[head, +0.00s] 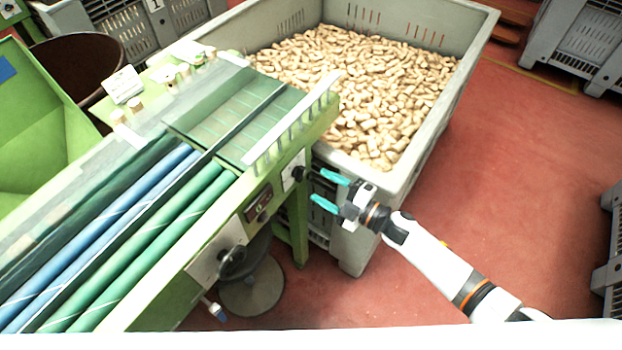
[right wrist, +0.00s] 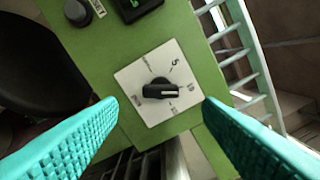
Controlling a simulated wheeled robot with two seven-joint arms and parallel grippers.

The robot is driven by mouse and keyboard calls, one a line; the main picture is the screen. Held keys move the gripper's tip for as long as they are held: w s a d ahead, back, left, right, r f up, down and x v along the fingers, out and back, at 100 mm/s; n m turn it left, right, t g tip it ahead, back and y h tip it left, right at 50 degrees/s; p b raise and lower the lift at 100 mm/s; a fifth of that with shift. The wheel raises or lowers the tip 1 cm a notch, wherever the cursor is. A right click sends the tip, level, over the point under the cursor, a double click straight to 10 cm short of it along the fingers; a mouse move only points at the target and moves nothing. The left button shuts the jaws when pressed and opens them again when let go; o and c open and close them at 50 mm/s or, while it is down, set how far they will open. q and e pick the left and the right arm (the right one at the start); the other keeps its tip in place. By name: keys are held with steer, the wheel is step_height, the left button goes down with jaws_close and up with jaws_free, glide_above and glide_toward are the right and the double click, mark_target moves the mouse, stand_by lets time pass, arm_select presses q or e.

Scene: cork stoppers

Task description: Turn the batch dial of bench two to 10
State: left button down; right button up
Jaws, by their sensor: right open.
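The batch dial (right wrist: 153,91) is a black bar knob on a white square plate (right wrist: 133,78), fixed to a green panel. The knob's white mark points right, close to the printed 10; I cannot tell whether it lines up exactly. The 5 is above it. In the head view the dial (head: 297,173) is on the green bench's side, near its right end. My right gripper (head: 318,186) is open in front of it, apart from it. In the right wrist view its fingers (right wrist: 160,103) flank the plate with the knob between them. My left gripper is out of view.
A grey crate (head: 440,130) full of corks stands just behind my right gripper. Another dark knob (head: 232,262) and a small dark panel (head: 258,203) are farther left on the bench (head: 160,300). A round stool (head: 252,290) is beneath. Red floor is clear at right.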

steer(key=v, duration=0.6)
steer(key=shift+b, duration=0.3)
steer(key=s+d+f+m+h, duration=0.3)
steer(key=d+f+m+h, duration=0.1)
steer(key=f, duration=0.5)
steer(key=s+d+f+m+h, duration=0.2)
steer(key=d+f+m+h, duration=0.25)
steer(key=f, duration=0.35)
steer(key=s+d+f+m+h, duration=0.3)
steer(key=d+f+m, duration=0.15)
steer(key=f, duration=0.45)
steer(key=s+d+f+m+g+h, duration=0.1)
steer(key=s+f+m+g, duration=0.1)
steer(key=s+f, duration=0.2)
steer(key=s+f+m+g+h, duration=0.1)
steer(key=s+f, duration=0.4)
steer(key=s, duration=0.5)
steer(key=shift+d+f+m+g, duration=0.35)
steer(key=shift+m+g, duration=0.15)
steer(key=shift+g, duration=0.4)
steer(key=s+f+m+g, duration=0.1)
steer(key=s, duration=0.4)
steer(key=s+f+m+g, duration=0.1)
steer(key=s+f+g, duration=0.1)
steer(key=s, duration=0.4)
steer(key=s+a+f+m+g+h, duration=0.1)
steer(key=s, duration=0.5)
steer(key=shift+f+g, duration=0.4)
steer(key=shift+c, duration=0.2)
